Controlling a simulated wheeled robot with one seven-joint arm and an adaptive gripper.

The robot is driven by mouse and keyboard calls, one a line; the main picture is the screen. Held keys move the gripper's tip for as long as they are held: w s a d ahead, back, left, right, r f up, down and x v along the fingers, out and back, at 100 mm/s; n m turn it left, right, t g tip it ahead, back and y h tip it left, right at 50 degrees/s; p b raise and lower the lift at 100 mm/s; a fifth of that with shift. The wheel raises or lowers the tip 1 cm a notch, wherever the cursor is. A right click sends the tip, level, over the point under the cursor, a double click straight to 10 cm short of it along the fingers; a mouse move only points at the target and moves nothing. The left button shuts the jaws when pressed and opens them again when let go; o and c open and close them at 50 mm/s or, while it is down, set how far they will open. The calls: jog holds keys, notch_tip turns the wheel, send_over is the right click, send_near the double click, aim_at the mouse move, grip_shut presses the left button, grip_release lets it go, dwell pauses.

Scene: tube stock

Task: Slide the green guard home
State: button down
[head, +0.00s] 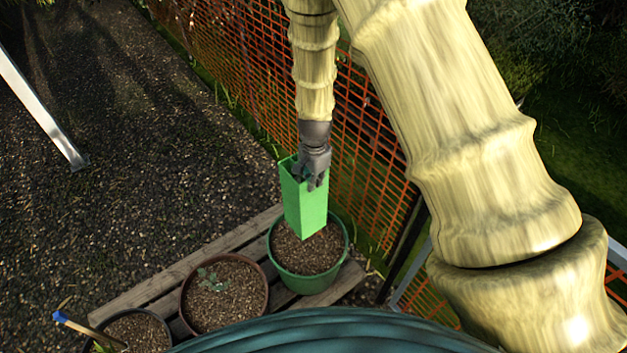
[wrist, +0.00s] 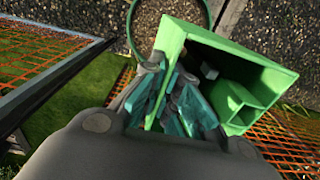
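The green guard (head: 306,212) is a square, open-ended tube, standing slightly tilted in front of the green pot's soil in the head view. I cannot tell whether its lower end touches the soil. The green pot (head: 341,256) holds brown chips. My gripper (head: 312,183) is at the guard's upper end. In the wrist view my gripper's teal-padded fingers (wrist: 176,103) straddle one wall of the guard (wrist: 240,53), seemingly closed on it. A small pale block and a green shape show inside the guard. The fingers hide part of the near wall.
A brown pot (head: 265,292) with a small plant stands left of the green pot on a slatted wooden pallet (head: 190,262). A dark pot (head: 168,330) and a blue-tipped stick (head: 88,328) are at lower left. Orange mesh fence (head: 368,170) runs close behind on the right.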

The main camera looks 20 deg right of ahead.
jog(key=shift+f, duration=0.2)
jog(key=b, duration=0.3)
send_over(314, 208)
jog(key=shift+w+f, duration=0.1)
jog(key=shift+f, duration=3.65)
jog(key=shift+f+b, duration=1.4)
jog(key=shift+f, duration=1.6)
jog(key=c, duration=1.6)
grip_release()
jog(key=shift+o, duration=0.2)
notch_tip(314, 208, up, 12)
